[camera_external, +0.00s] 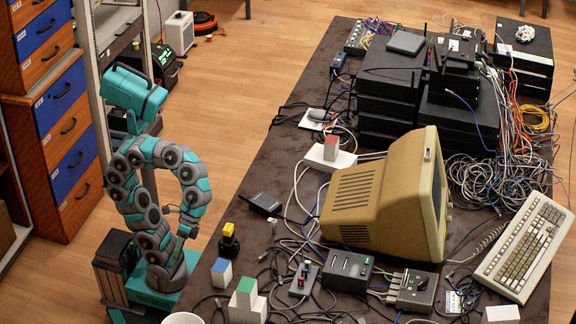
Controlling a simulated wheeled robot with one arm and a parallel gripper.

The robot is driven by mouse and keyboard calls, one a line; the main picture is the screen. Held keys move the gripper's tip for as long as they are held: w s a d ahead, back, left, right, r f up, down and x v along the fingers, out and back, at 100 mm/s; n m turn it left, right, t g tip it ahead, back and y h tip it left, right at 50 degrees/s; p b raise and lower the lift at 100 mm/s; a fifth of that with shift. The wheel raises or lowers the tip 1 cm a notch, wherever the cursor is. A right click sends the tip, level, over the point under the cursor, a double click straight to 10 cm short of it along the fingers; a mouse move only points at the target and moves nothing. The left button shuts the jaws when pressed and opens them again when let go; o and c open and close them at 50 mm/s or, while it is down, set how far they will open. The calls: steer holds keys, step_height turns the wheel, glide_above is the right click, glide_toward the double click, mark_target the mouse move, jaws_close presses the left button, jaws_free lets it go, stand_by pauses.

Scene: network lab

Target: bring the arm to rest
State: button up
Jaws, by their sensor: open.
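My arm (125,185) is teal and grey. It rises from my base at the left of the table, bends over at the top and folds back down on itself. My gripper (178,248) is small in this view and hangs at the low end of the fold, close to my lower arm links. It is open, and I see nothing held in it. It is to the left of the table's edge, apart from the things on the table.
The dark table (232,205) carries a beige monitor (350,205), a keyboard (522,248), black boxes (390,85) and tangled cables. Near its left edge stand a yellow-topped black block (229,243) and a blue-topped block (221,273). Drawer cabinets (65,135) stand at left. Wooden floor lies between.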

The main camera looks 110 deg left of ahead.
steer(key=a+f+y+p, duration=0.3)
steer(key=a+p, duration=0.2)
steer(key=a, duration=0.3)
steer(key=s+a+f+m+y+p, duration=0.1)
steer(key=a+f+y+p, duration=0.2)
steer(key=a+p, duration=0.3)
steer(key=shift+a+t, duration=0.4)
steer(key=shift+a, duration=0.8)
steer(key=shift+f, duration=0.1)
